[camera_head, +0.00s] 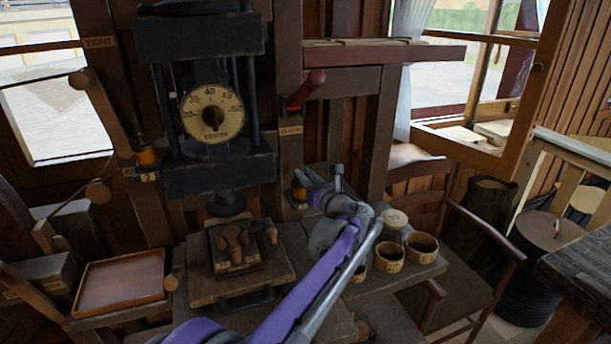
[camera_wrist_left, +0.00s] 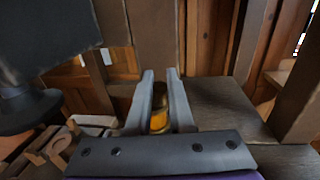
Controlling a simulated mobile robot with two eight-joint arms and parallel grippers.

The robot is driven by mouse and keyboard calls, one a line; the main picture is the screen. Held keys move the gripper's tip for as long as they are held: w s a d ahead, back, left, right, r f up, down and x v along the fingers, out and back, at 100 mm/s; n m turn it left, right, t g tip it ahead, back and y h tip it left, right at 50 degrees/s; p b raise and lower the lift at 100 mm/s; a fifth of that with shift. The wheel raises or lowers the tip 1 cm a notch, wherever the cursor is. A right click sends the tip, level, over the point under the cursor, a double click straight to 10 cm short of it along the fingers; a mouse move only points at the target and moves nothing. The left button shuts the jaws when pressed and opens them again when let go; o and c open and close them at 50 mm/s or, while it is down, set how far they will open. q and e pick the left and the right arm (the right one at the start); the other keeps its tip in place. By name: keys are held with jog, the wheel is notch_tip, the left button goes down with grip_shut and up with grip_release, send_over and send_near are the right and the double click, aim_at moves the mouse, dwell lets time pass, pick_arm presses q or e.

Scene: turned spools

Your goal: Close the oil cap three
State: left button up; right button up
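A small oil cup (camera_head: 299,191) with amber glass sits low on the wooden post in the middle of the head view. In the left wrist view its amber body (camera_wrist_left: 159,120) and darker brass top show between my fingers. My left gripper (camera_head: 312,192) is right at this cup, on its right side in the head view. Its two fingers (camera_wrist_left: 161,78) stand apart with the cup between them, and I cannot tell whether they touch it. The lid's position is partly hidden by the fingers. My right gripper is in neither view.
Another amber oil cup (camera_head: 146,158), above a tag marked 2, is on the left post. A machine with a round dial (camera_head: 212,114) stands between the posts. Several round labelled containers (camera_head: 390,256) stand on the bench at right. A red-handled lever (camera_head: 306,88) sticks out above.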

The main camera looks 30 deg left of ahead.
pick_arm(q)
grip_shut()
jog(key=shift+s+a+m+t+h, duration=0.15)
jog(key=shift+s+m+t+h, duration=0.05)
jog(key=shift+m+t+h, duration=0.35)
jog(key=shift+s+a+m+t+h, duration=0.1)
jog(key=shift+s+m+t+h, duration=0.1)
jog(key=shift+m+t+h, duration=0.35)
jog(key=m+t+h, duration=0.1)
jog(key=m+t+h+p, duration=0.1)
jog(key=shift+s+a+r+t, duration=0.15)
jog(key=shift+s+a+t, duration=0.05)
jog(key=shift+s+t, duration=0.1)
jog(key=shift+h, duration=0.4)
jog(key=shift+m, duration=0.3)
jog(key=o, duration=0.7)
grip_release()
